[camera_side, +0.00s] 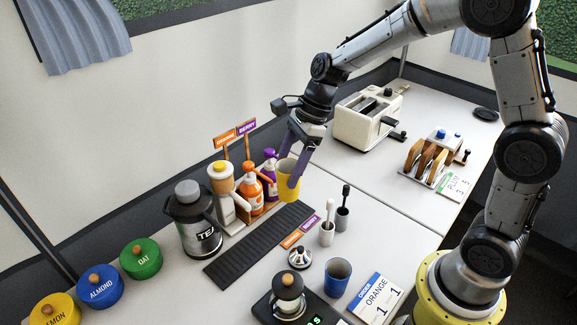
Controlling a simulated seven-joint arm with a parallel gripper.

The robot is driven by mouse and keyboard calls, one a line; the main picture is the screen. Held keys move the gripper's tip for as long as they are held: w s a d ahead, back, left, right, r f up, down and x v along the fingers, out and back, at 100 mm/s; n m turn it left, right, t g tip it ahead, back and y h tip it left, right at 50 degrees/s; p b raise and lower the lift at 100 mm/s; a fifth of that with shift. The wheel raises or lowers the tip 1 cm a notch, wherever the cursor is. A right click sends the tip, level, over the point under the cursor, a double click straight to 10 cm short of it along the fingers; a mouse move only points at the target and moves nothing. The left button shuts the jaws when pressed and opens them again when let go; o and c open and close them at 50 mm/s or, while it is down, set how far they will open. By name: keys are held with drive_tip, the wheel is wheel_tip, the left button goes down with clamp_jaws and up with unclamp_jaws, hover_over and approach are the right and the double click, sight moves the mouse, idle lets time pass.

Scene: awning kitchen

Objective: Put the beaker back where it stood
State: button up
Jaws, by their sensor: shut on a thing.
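A yellow beaker (289,184) is between the purple fingers of my gripper (290,172), which is shut on it. The beaker looks roughly upright, just right of the syrup bottles and by the far end of the black ribbed mat (245,257). I cannot tell whether its base touches anything. A blue cup (336,279) stands upright on the counter at the front, apart from my gripper.
An orange pump bottle (250,192) and a purple one (269,172) stand close left of the beaker. A tea flask (194,222) is further left. Two small utensil pots (326,236), a silver bell (300,258) and an order card (376,298) stand nearer. A toaster (367,118) is behind.

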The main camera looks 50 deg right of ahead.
idle(0.4)
wheel_tip(320, 180, up, 5)
drive_tip(key=s+d+n+g, duration=0.4)
drive_tip(key=s+n, duration=0.5)
drive_tip(key=s, duration=0.9)
drive_tip(key=shift+t, duration=0.3)
drive_tip(key=f, duration=1.3)
drive_tip(key=d+f, duration=0.1)
drive_tip(key=f, duration=0.6)
drive_tip(key=shift+f, duration=0.2)
drive_tip(key=shift+f, duration=0.15)
drive_tip(key=o, duration=1.6)
drive_tip(key=shift+c, duration=0.2)
